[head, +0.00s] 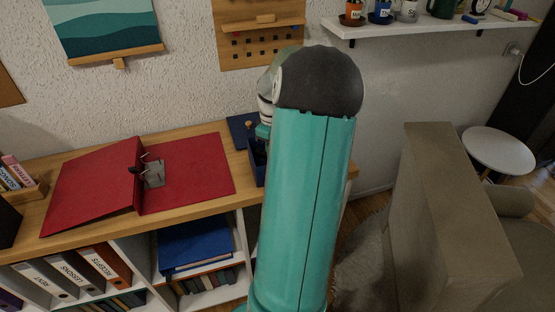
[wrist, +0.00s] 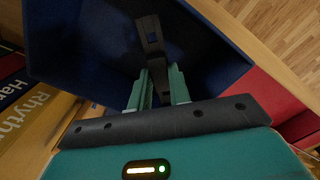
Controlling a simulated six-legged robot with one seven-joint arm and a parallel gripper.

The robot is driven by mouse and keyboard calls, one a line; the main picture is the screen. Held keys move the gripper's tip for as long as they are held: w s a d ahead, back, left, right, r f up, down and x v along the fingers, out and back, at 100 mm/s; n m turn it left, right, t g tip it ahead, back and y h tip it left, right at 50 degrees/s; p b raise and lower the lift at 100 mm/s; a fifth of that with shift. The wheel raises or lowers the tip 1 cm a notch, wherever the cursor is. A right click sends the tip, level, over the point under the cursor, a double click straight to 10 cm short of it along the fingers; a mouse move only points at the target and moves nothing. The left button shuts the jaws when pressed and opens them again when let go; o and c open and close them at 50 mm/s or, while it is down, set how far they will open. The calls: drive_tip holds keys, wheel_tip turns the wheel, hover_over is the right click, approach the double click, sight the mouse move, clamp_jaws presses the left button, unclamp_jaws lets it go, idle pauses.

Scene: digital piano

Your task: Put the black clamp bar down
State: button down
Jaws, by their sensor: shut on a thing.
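My gripper (wrist: 160,88) is shut on the black clamp bar (wrist: 151,34), a narrow dark piece with a slot, standing out beyond the teal fingers. In the wrist view, the bar is in front of the dark inside of a blue box (wrist: 208,35). I cannot tell whether the bar touches the box. In the head view, my arm hides the gripper's fingers and the bar. Part of the blue box (head: 257,165) shows at the arm's left edge, at the right of the wooden shelf top.
An open red binder (head: 205,165) with a metal mechanism (head: 154,174) lies on the wooden top (head: 100,215), left of the box. Books (wrist: 27,100) show at the wrist view's left. A wall shelf (head: 425,27) with cups and a beige chair back (head: 440,200) are at the right.

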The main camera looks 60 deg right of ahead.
drive_tip(key=shift+a+f, duration=0.15)
drive_tip(key=shift+f, duration=0.55)
drive_tip(key=shift+s+f, duration=0.1)
drive_tip(key=shift+f, duration=1.35)
drive_tip(key=shift+f, duration=0.2)
drive_tip(key=c, duration=1.3)
unclamp_jaws()
drive_tip(key=shift+r, duration=0.1)
